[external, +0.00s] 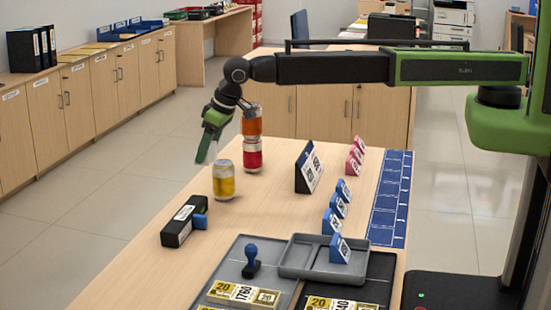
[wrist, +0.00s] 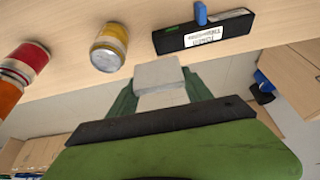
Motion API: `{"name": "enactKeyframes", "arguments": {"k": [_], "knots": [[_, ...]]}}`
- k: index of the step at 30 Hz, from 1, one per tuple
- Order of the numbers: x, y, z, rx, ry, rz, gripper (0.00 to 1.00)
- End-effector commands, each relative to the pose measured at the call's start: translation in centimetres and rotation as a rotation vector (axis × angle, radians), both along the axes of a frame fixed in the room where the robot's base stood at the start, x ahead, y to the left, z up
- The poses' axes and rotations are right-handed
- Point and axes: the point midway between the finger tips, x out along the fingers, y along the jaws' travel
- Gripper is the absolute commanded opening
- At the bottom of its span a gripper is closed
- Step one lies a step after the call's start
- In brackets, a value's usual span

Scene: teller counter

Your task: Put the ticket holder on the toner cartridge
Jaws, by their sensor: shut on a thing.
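My gripper (external: 207,146) hangs, tilted down, above and beyond the left edge of the counter. In the wrist view its green jaws (wrist: 158,88) are shut on a pale grey piece (wrist: 158,71), which may be the ticket holder; its full shape is hard to make out. The toner cartridge (external: 180,226) is a long black box with a white label and a blue tab, lying near the counter's left edge. It also shows in the wrist view (wrist: 183,42), ahead of and apart from the jaws.
A yellow can (external: 224,182) stands between my gripper and the cartridge. Behind it an orange can (external: 252,122) is stacked on a red can (external: 252,155). Numbered blue wedges (external: 338,206), a grey tray (external: 295,270) and a blue stamp (external: 251,262) lie right and front.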

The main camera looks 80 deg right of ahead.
Motion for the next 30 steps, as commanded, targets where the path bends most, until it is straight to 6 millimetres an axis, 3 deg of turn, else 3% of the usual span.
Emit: {"name": "enactKeyframes", "arguments": {"k": [1,6,12,20,27,30], "knots": [[0.2,1.3,-1.4,-0.001,0.0,0.004,0.17],[0.6,5.8,-4.4,0.0,0.0,0.003,0.17],[0.7,9.9,-6.5,0.0,0.0,0.003,0.17],[0.7,10.7,-6.8,0.0,0.0,0.0,0.17],[0.6,10.7,-10.7,0.0,0.0,0.0,0.17],[0.6,10.7,-10.9,0.0,0.0,0.0,0.17]]}}
